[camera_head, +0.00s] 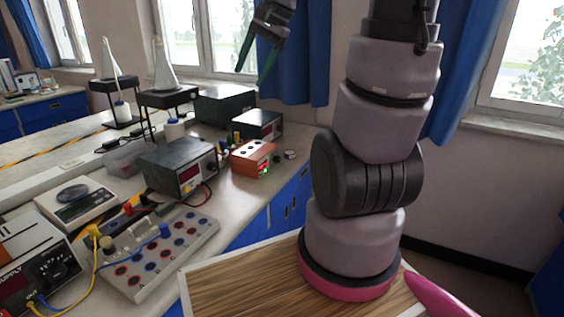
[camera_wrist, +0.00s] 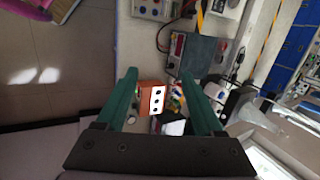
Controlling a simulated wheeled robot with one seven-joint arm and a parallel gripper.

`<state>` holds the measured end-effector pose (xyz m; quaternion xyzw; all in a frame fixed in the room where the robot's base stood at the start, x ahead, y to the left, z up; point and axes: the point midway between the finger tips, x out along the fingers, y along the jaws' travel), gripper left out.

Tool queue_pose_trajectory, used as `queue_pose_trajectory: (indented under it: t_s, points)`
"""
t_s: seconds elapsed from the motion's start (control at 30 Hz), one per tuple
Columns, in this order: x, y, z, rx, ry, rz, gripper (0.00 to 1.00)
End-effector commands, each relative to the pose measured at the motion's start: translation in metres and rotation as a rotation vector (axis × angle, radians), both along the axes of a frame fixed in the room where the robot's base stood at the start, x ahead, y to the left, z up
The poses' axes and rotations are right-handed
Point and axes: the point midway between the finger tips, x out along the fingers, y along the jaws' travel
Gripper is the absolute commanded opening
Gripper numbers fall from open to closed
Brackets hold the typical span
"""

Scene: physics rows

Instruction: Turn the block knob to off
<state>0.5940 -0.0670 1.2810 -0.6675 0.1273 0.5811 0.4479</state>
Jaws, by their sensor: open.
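The orange block (camera_head: 254,158) sits near the right edge of the bench, with a pale top bearing dark round spots and small red and green lights on its side. In the wrist view the orange block (camera_wrist: 147,88) lies between my two green fingers, some distance beyond them. A small round dark-and-light piece (camera_head: 290,154) is just right of the block; I cannot tell whether it is the knob. No knob setting is readable. My gripper (camera_head: 253,76) is open and empty, high above the bench; its fingers also frame the wrist view (camera_wrist: 159,75).
A dark power supply (camera_head: 178,165) stands left of the block, and black boxes (camera_head: 257,124) stand behind it. A terminal board (camera_head: 160,250) with wires and a scale (camera_head: 75,200) lie nearer. Blue cabinets (camera_head: 283,208) front the bench.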

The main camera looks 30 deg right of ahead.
Motion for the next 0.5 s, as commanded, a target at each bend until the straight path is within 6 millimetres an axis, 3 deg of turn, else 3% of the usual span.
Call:
queue_pose_trajectory:
  t_s: [0.2, 0.5]
  points:
    - [0.068, -0.027, -0.050, 0.241, 0.206, -0.213, 0.69]
    - [0.146, -0.082, -0.137, 0.617, 0.445, -0.519, 0.69]
